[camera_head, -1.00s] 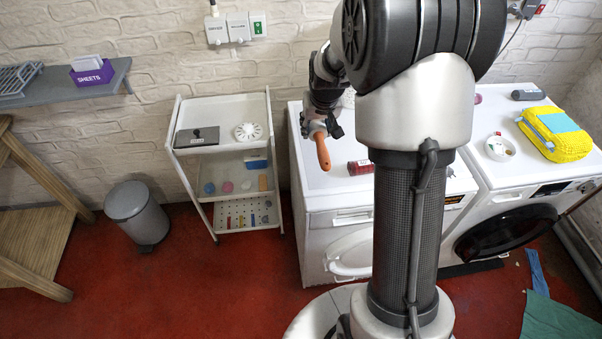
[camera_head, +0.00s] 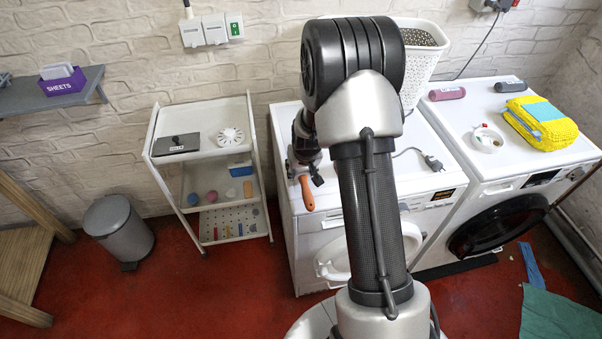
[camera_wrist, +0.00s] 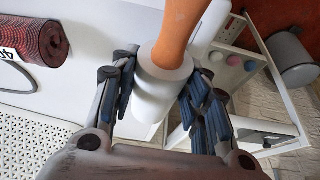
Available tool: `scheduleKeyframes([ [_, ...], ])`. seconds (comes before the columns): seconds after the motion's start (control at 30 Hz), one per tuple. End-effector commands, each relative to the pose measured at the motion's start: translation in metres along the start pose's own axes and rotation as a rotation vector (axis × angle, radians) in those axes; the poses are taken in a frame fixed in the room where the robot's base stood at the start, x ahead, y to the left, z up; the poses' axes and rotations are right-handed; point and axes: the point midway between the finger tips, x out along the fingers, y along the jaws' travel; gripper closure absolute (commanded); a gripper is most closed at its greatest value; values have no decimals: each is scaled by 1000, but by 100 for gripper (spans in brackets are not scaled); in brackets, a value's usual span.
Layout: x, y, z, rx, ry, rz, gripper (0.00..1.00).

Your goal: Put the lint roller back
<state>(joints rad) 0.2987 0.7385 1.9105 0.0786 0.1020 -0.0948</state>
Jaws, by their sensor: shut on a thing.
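The lint roller has an orange handle (camera_head: 307,193) and a white roll (camera_wrist: 158,85). My gripper (camera_head: 304,168) is at the left end of the left white washing machine's top (camera_head: 285,135), with the handle pointing toward the front edge. In the wrist view my gripper (camera_wrist: 160,95) is shut on the white roll, one finger on each side, and the handle extends to the top of the picture. Whether the roller touches the surface below cannot be told. My arm hides part of the machine top.
A white trolley (camera_head: 151,140) with several small items stands left of the machine. A dark red roll (camera_wrist: 35,40) and a perforated white basket (camera_wrist: 30,140) are near my gripper. A plug with cord (camera_head: 432,162) lies right. A grey bin (camera_head: 120,228) stands on the floor.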

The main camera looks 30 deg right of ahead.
Motion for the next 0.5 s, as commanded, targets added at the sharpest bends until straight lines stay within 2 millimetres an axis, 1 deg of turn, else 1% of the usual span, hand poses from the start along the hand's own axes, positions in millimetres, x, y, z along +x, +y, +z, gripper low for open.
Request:
scheduleKeyframes([
  [0.03, 8, 0, 3, 0, 0, 0, 84],
  [0.07, 10, 0, 4, -1, 1, 0, 84],
  [0.3, 9, 0, 3, -1, 3, 0, 84],
  [0.43, 13, 0, 5, -1, 2, 0, 84],
  [0.47, 13, 0, 5, -1, 2, 0, 57],
  [0.5, 12, 0, 4, -1, 2, 0, 54],
])
